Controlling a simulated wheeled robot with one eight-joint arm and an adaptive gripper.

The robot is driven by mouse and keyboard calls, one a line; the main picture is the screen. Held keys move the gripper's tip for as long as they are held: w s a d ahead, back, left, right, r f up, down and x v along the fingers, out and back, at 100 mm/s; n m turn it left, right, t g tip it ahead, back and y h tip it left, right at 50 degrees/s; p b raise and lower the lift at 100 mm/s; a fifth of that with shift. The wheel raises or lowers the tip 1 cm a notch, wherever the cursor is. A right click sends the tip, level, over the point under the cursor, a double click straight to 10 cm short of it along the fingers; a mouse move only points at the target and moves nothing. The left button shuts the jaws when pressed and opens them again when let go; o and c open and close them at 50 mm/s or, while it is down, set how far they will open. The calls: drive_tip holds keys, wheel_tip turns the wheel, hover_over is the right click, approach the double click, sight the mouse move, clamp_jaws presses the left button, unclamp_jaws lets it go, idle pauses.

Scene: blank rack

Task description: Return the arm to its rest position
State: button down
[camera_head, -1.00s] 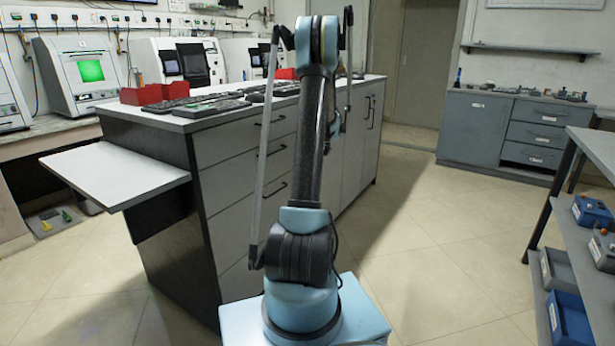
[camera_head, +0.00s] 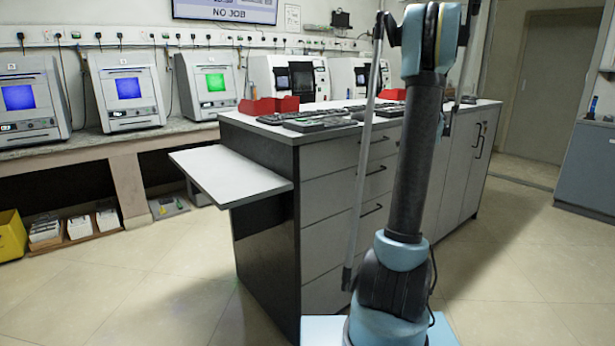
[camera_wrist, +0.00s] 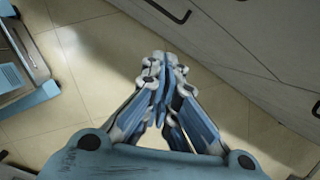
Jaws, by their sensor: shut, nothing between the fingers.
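My arm stands upright in the head view, its upper joint near the top edge. My gripper is not visible there. In the wrist view my gripper (camera_wrist: 162,80) is shut, its fingertips together with nothing between them. It is over the tiled floor (camera_wrist: 85,55), beside the drawer fronts of a grey cabinet (camera_wrist: 240,40).
The grey island cabinet (camera_head: 335,225) stands close behind my arm, with a pull-out shelf (camera_head: 230,177) sticking out left. Red bins (camera_head: 270,104) and dark trays lie on its top. A bench with screened machines (camera_head: 128,90) lines the wall.

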drive_tip(key=s+a+r+n+h, duration=0.1)
drive_tip(key=s+a+r+n, duration=0.1)
drive_tip(key=s+a+n, duration=0.55)
drive_tip(key=s+a+r+n, duration=0.35)
drive_tip(key=s+a, duration=0.55)
drive_tip(key=s, duration=0.3)
drive_tip(key=s+a+f+n, duration=0.2)
drive_tip(key=s+f+n, duration=0.1)
drive_tip(key=s, duration=0.4)
drive_tip(key=s+a+f+n, duration=0.1)
drive_tip(key=s+f+n, duration=0.3)
drive_tip(key=s+n, duration=0.2)
drive_tip(key=s+a+f+n+h, duration=0.1)
drive_tip(key=s+a+f+n, duration=0.1)
drive_tip(key=s, duration=0.7)
drive_tip(key=shift+a+f+n+g, duration=0.4)
drive_tip(key=shift+f+n, duration=0.5)
drive_tip(key=shift+n, duration=0.4)
